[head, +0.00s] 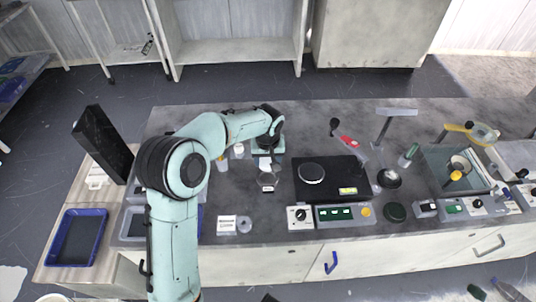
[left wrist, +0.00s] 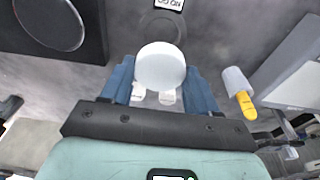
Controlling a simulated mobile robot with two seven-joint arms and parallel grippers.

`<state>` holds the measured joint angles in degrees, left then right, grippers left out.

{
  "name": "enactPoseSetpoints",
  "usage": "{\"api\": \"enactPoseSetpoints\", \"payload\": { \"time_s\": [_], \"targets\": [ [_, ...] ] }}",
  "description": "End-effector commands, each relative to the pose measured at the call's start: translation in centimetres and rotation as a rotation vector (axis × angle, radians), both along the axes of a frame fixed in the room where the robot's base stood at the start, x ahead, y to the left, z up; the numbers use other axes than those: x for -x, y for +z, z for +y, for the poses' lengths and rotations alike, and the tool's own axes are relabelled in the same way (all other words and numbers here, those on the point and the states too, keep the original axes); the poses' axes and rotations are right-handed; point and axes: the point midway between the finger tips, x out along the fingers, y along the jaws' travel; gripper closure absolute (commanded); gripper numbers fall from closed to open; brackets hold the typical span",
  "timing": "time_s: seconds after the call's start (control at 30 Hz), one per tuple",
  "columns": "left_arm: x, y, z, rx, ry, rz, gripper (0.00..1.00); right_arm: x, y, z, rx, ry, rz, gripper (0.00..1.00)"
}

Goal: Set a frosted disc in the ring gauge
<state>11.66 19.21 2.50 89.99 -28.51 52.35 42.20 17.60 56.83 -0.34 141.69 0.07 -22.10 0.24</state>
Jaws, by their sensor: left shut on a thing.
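My left gripper (head: 266,160) points down over the worktop. In the left wrist view its blue fingers (left wrist: 162,88) are shut on a round white frosted disc (left wrist: 160,66). The ring gauge, a dark grey ring (left wrist: 163,25), lies on the worktop just beyond the disc in that view, with a small printed label at its edge. The disc is apart from the ring and overlaps its near edge only in the picture. In the head view the ring gauge (head: 267,179) shows just in front of the gripper. My right gripper is not seen.
A black plate unit (head: 345,188) with a round disc stands right of the gauge. A white bottle (head: 239,151) stands left of the gripper. Worktop in front of the gauge is mostly clear.

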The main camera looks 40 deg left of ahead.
Motion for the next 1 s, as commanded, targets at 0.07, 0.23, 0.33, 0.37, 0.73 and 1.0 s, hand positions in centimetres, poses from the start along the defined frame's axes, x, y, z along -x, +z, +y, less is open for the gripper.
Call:
{"api": "enactPoseSetpoints", "payload": {
  "time_s": [0.07,0.23,0.33,0.37,0.73,1.0],
  "targets": [
    [0.0,-0.2,0.0,0.000,-0.002,-0.001,0.74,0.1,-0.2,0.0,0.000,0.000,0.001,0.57],
    [0.0,-1.1,0.0,0.000,-0.002,0.001,0.74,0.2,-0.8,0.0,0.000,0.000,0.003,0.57],
    [0.0,-1.9,0.0,0.000,-0.002,0.001,0.74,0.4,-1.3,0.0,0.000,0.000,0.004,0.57],
    [0.0,-2.2,0.0,0.001,-0.002,0.002,0.74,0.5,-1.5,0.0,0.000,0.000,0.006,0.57],
    [0.0,-4.0,0.0,0.000,-0.001,0.000,0.74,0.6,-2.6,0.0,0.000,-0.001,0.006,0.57],
    [0.0,-4.0,0.0,0.001,-0.001,-0.001,0.74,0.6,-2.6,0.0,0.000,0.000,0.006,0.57]
  ]
}}
